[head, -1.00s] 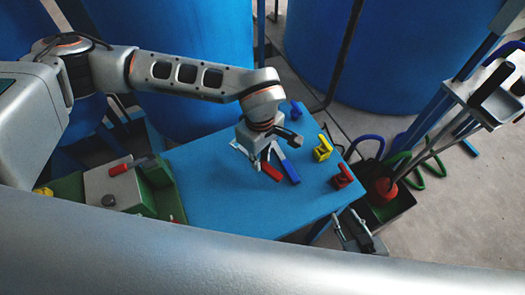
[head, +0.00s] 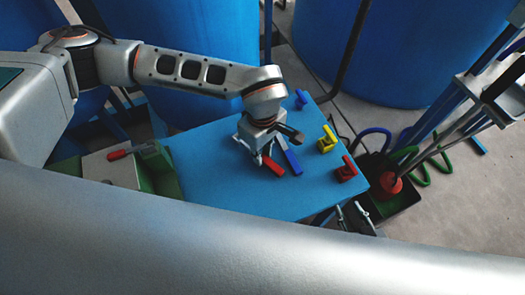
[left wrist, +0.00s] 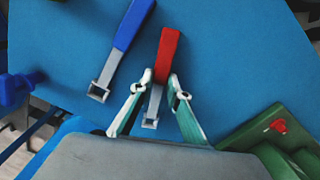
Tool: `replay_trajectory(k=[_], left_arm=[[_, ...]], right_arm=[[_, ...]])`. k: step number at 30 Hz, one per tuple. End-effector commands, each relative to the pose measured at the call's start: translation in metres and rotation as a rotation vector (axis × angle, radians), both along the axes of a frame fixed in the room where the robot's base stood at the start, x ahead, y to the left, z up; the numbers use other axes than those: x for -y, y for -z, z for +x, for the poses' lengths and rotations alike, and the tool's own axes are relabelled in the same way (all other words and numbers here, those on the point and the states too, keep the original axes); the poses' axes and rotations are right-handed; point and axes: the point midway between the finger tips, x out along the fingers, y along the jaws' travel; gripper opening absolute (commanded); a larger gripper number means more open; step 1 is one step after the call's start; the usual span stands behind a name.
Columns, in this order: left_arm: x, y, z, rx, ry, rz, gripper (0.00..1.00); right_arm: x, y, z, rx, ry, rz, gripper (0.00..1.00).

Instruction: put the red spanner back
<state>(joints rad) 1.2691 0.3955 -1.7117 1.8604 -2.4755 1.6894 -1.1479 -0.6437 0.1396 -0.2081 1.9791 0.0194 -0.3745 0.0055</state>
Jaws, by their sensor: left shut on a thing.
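The red spanner (left wrist: 168,52) has a red handle and a grey metal head. In the left wrist view my left gripper (left wrist: 160,84) is shut on its metal part, with the handle pointing away from me. In the head view the red handle (head: 272,165) shows below my left gripper (head: 262,157), over the blue table. I cannot tell whether it touches the table. A red holder-like block (head: 346,170) stands at the table's right edge. My right gripper (head: 352,212) shows partly beyond the table's near right corner, its fingers apart and empty.
A blue spanner (head: 290,158) lies close beside the red one. A yellow block (head: 327,141) and a blue block (head: 301,99) stand along the table's right edge. A green-and-grey unit (head: 115,168) is at the left. The near part of the table (head: 235,192) is clear.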

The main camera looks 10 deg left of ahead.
Motion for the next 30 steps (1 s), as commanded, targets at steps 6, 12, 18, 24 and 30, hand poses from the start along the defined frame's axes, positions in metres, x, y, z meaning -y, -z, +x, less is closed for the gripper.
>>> replay_trajectory(k=[6, 12, 18, 24, 30], left_arm=[[0.0001, 0.0044, 0.0000, 0.000, 0.000, 0.000, 0.00], [0.0003, 0.0079, 0.0001, 0.000, 0.000, 0.000, 0.00], [0.0004, 0.0100, 0.0002, 0.001, 0.000, -0.001, 0.27], [0.0003, 0.0099, 0.0001, 0.001, 0.000, -0.001, 0.36], [0.0002, 0.0089, 0.0003, 0.000, 0.000, 0.000, 0.36]], right_arm=[[-0.0001, 0.0032, -0.0010, -0.003, 0.000, 0.000, 0.32], [-0.0002, 0.0056, -0.0019, -0.005, 0.000, 0.000, 0.32], [-0.0003, 0.0072, -0.0024, -0.007, 0.000, 0.001, 0.32], [-0.0003, 0.0071, -0.0025, -0.007, -0.001, 0.000, 0.32], [0.0012, 0.0063, -0.0007, -0.004, -0.003, -0.004, 0.32]])
